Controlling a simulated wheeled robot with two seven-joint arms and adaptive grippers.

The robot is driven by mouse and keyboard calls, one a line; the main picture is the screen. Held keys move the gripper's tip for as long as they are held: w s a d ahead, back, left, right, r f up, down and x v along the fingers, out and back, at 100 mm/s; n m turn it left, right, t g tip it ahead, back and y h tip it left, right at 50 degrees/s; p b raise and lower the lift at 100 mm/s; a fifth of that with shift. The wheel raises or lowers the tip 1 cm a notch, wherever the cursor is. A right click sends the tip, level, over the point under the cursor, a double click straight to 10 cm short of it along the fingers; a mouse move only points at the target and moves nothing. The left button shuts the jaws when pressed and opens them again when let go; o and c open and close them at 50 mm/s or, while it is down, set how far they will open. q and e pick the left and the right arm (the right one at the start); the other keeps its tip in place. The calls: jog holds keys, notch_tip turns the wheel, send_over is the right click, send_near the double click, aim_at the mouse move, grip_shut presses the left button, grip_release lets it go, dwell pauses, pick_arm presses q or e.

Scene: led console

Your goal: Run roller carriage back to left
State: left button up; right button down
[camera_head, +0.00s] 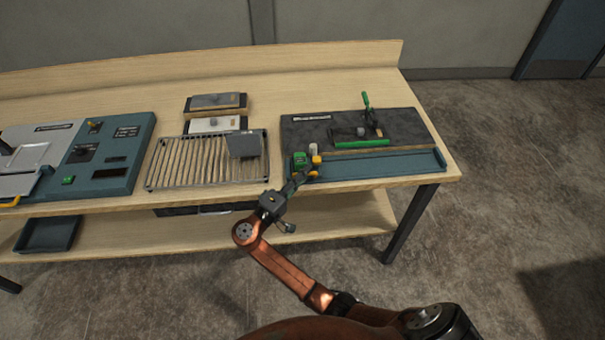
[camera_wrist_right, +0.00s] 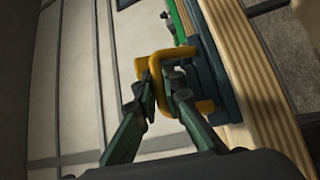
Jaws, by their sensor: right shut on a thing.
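The roller carriage (camera_head: 301,160), a green block with yellow parts, sits at the left end of the long blue bed (camera_head: 390,167). My right gripper (camera_head: 298,178) reaches it from the front. In the right wrist view, a yellow loop handle (camera_wrist_right: 188,53) stands out from the blue edge. My right gripper (camera_wrist_right: 160,80) has its dark green fingers at the handle and is shut on it. The fingers partly hide the handle. My left gripper is not in view.
A dark plate with a green lever (camera_head: 367,103) and a green bar (camera_head: 362,143) lies behind the bed. A slatted rack (camera_head: 170,165) stands to its left, with a blue console (camera_head: 115,165) beyond. The bed's middle and right look clear.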

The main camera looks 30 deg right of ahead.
jog(key=shift+a+f, duration=0.15)
jog(key=shift+f, duration=0.05)
jog(key=c, duration=2.3)
grip_release()
jog(key=shift+w+a+r, duration=0.1)
jog(key=shift+a, duration=0.05)
jog(key=r+v, duration=0.1)
jog(key=v, duration=0.6)
jog(key=shift+a+f, duration=0.2)
jog(key=shift+f, duration=0.35)
